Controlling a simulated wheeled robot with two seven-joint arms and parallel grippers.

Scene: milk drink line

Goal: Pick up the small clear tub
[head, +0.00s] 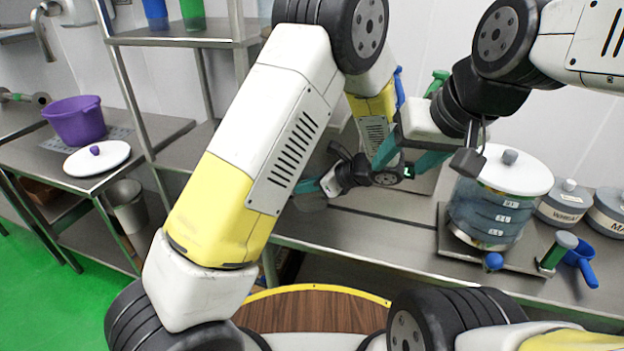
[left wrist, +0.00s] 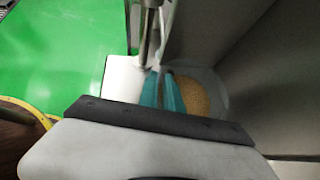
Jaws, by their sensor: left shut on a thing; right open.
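My left gripper (head: 306,186) reaches down over the steel counter, its teal fingers pointing left in the head view. In the left wrist view the fingers (left wrist: 162,92) are close together at the wall of a round, see-through tub (left wrist: 196,96) with tan grains in it. The gripper is shut on this tub. In the head view the tub is hard to make out behind my left arm. My right gripper (head: 408,160) is open, its teal fingers apart, just right of and above the left gripper. Nothing shows between its fingers.
A large clear container (head: 490,215) with a white lid stands on a scale at the right. Grey-lidded canisters (head: 565,202), a blue scoop (head: 582,258) and a green-handled tool (head: 556,252) are beside it. A purple pot (head: 76,122) and white lid (head: 97,158) are far left.

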